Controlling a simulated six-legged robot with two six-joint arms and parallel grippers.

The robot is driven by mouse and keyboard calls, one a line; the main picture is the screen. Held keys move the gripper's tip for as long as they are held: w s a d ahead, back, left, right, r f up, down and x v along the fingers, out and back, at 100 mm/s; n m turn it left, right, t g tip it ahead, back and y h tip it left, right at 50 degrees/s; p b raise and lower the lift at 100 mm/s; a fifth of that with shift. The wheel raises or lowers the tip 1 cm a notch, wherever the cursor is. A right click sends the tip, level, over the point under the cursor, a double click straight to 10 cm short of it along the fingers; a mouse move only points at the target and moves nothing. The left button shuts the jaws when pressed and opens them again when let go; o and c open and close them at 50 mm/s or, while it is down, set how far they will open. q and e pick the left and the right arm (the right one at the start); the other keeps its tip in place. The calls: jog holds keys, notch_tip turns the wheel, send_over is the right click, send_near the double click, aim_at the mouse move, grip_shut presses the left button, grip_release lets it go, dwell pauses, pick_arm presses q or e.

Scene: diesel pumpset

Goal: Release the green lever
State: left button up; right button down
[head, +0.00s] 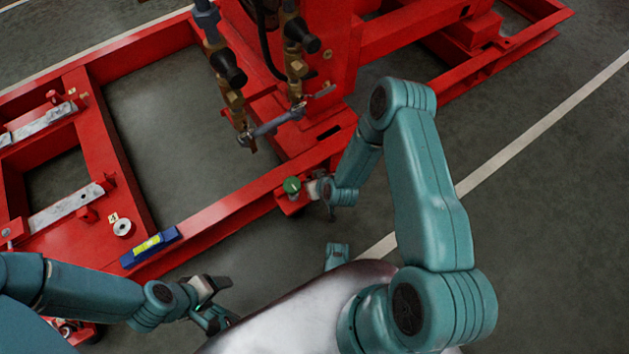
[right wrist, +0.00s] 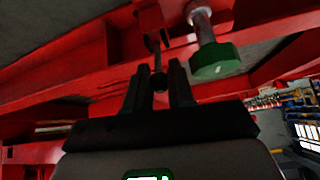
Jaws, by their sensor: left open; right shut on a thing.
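A round green knob (head: 291,185) sits on the red frame's near edge in the head view. In the right wrist view the green knob (right wrist: 213,60) hangs on a grey stem, right of my fingers and apart from them. My right gripper (head: 316,190) is beside the knob, its fingers mostly hidden in the head view. In the right wrist view my right gripper (right wrist: 160,86) is shut on a thin dark lever (right wrist: 157,50) with a ball-like end. No green shows on this lever. My left gripper (head: 222,298) is open and empty at the lower left.
The red frame (head: 215,215) spans the head view, with brass valves and pipes (head: 230,95) above it. A blue spirit level (head: 150,246) lies on its near rail. Grey floor (head: 560,240) is clear at the right.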

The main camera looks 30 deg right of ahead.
pick_arm(q)
jog(key=shift+w, duration=0.1)
pick_arm(e)
jog(key=c, duration=1.3)
grip_release()
pick_arm(q)
jog(key=r+p, duration=0.2)
jog(key=s+r+p, duration=0.1)
jog(key=p, duration=0.1)
jog(key=d+r+p, duration=0.1)
jog(key=r+p, duration=0.1)
jog(key=shift+s+d+r, duration=0.1)
jog(key=shift+s+r, duration=0.1)
jog(key=shift+r, duration=0.15)
pick_arm(e)
jog(key=v, duration=1.6)
jog(key=shift+s, duration=0.15)
jog(key=shift+r, duration=0.1)
